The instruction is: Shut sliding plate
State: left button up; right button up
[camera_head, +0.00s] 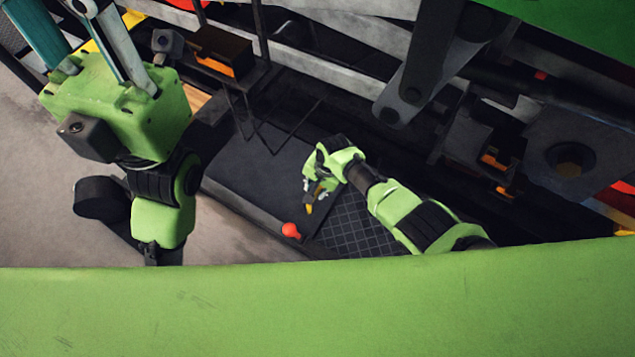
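A dark flat plate (245,180) lies low in the middle of the view. I take it for the sliding plate, but cannot tell how far open it is. A red ball knob (291,231) sits at its near edge. A black grid surface (358,238) lies right of it. My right gripper (309,200) points down over the plate, just above and right of the knob in the picture, apparently apart from it. Its fingers are too small to show whether they are open. My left gripper (58,25) is raised at the upper left, with its fingertips cut off by the frame.
Black linkage bars (420,65) and machinery fill the upper right. A dark box with an orange inside (221,52) and thin black posts stand beyond the plate. Grey floor (235,235) is clear at the lower left.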

notch_tip(320, 180, up, 12)
jog(key=s+d, duration=0.1)
jog(key=d, duration=0.1)
jog(key=shift+s+f, duration=0.15)
jog(key=shift+f, duration=0.05)
dwell(0.3)
dwell(0.4)
